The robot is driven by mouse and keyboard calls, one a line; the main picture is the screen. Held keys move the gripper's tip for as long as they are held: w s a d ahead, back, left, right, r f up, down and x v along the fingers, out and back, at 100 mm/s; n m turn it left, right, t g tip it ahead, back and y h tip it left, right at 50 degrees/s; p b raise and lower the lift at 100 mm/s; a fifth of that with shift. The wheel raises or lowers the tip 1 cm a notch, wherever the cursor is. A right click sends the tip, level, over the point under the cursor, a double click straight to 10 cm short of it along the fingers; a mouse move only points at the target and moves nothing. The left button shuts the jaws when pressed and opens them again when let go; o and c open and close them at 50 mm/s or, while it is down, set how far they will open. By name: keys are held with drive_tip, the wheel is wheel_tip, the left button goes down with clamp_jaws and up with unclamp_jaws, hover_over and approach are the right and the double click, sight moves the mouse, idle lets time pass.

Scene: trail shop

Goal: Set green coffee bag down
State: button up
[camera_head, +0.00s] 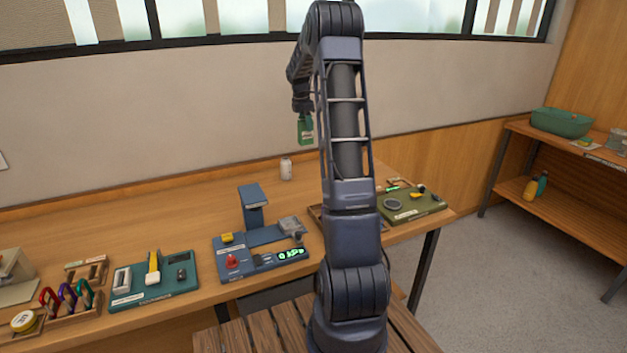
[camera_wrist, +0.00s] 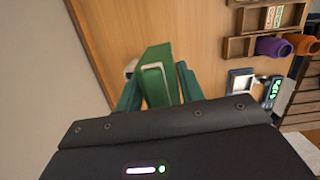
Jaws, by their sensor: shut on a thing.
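The green coffee bag (camera_head: 305,130) hangs from my gripper (camera_head: 303,108) in the head view, well above the wooden counter and in front of the pale wall. In the wrist view the bag (camera_wrist: 155,75) sits between the two green fingers of my gripper (camera_wrist: 157,88), which is shut on it. A pale label or edge shows on the bag. The bag's lower end points toward the counter. The counter (camera_head: 150,220) runs below, with bare wood toward the back. My arm hides part of the counter's middle.
A white bottle (camera_head: 286,169) stands near the back of the counter. A blue device with a post (camera_head: 252,210), a teal tray (camera_head: 155,285) and a green tray (camera_head: 412,207) line the front. A shelf with a green bin (camera_head: 561,123) stands at right. The wrist view shows a wooden rack (camera_wrist: 265,20) and purple and orange cups (camera_wrist: 273,47).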

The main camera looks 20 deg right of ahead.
drive_tip(key=w+d, duration=0.5)
drive_tip(key=d, duration=0.1)
drive_tip(key=shift+m, duration=0.4)
drive_tip(key=f, duration=2)
drive_tip(key=shift+s+f, duration=0.25)
drive_tip(key=shift+f, duration=0.05)
drive_tip(key=shift+a+f, duration=0.1)
drive_tip(key=o, duration=1.1)
